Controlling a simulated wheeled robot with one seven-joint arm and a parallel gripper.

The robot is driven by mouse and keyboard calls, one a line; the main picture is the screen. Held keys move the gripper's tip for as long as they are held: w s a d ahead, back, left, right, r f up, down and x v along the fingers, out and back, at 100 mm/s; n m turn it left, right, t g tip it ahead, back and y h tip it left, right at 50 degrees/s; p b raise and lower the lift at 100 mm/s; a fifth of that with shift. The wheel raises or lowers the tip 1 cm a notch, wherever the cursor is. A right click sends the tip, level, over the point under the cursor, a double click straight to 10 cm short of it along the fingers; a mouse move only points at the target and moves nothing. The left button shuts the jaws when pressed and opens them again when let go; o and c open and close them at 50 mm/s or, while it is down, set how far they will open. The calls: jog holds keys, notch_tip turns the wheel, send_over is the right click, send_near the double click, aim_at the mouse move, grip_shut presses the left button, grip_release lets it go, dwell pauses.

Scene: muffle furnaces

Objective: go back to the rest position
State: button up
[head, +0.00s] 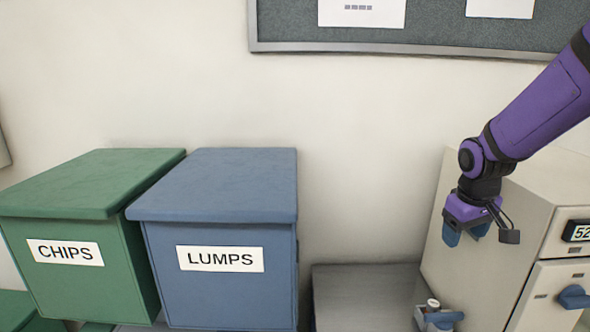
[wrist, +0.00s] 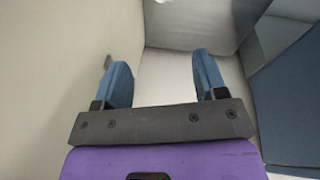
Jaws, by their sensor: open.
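My gripper (head: 466,232) hangs from the purple arm at the right of the head view, in front of the cream furnace's left side. It points down. In the wrist view my gripper (wrist: 160,85) shows two blue fingers spread apart with nothing between them. The fingers are over a pale surface and beside a cream wall.
A green bin (head: 100,270) labelled CHIPS and a blue bin (head: 220,285) labelled LUMPS stand at the left, lids shut. The furnace (head: 490,220) has a display and a blue handle (head: 574,297). A small blue-and-white item (head: 434,314) sits beside it. A grey surface (head: 360,290) lies between.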

jog(key=s+a+r+m+t, duration=0.1)
jog(key=s+r, duration=0.3)
jog(key=s, duration=0.3)
jog(key=s+a+r+t, duration=0.1)
jog(key=s+a+r, duration=0.1)
jog(key=s+r, duration=0.3)
jog(key=s+a+r+m+t+y, duration=0.1)
jog(key=s+r, duration=0.3)
jog(key=s, duration=0.6)
jog(key=shift+a+r+m, duration=0.3)
jog(key=shift+a, duration=0.25)
